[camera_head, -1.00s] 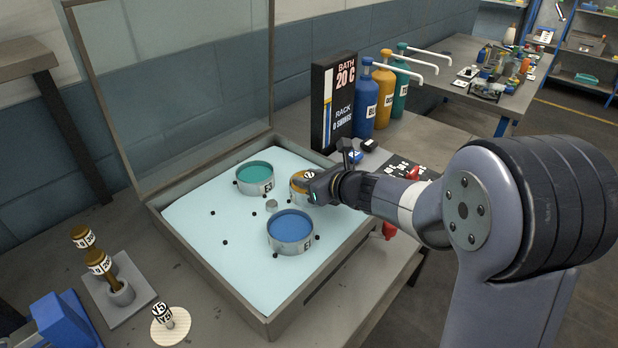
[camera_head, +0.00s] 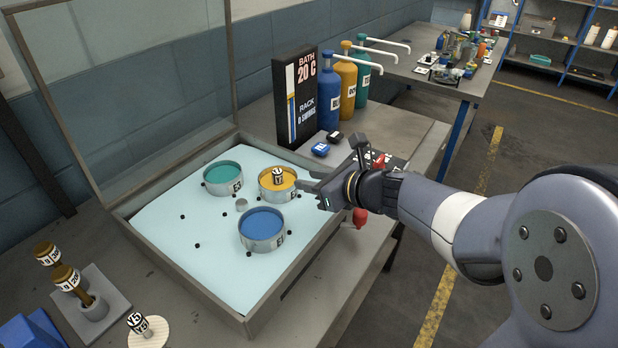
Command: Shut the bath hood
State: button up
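The bath hood (camera_head: 130,85) is a clear panel in a grey frame. It stands raised, leaning back along the rear-left edge of the bath (camera_head: 170,264). The bath is an open, shallow grey box with a pale blue bed. My gripper (camera_head: 306,182) is at the right rim of the bath, just right of the yellow pot (camera_head: 277,193). It looks open, with nothing seen between its fingers. A labelled bobbin (camera_head: 278,179) stands in the yellow pot, apart from the gripper. A teal pot (camera_head: 223,178) and a blue pot (camera_head: 262,229) also sit in the bath.
A black display (camera_head: 296,97) reading "BATH 20 C" stands behind the bath. Blue, yellow and teal pump bottles (camera_head: 329,103) stand beside it. Brown-topped bobbins in a grey holder (camera_head: 109,312) and a bobbin on a round disc (camera_head: 150,334) are front left. The aisle floor at right is clear.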

aim_at(9, 26)
jog(key=u, duration=1.4)
jog(key=l+z, duration=0.1)
jog(key=l, duration=0.15)
jog(key=i+l, duration=0.15)
jog(key=k+l+z, duration=0.05)
jog(key=l, duration=0.05)
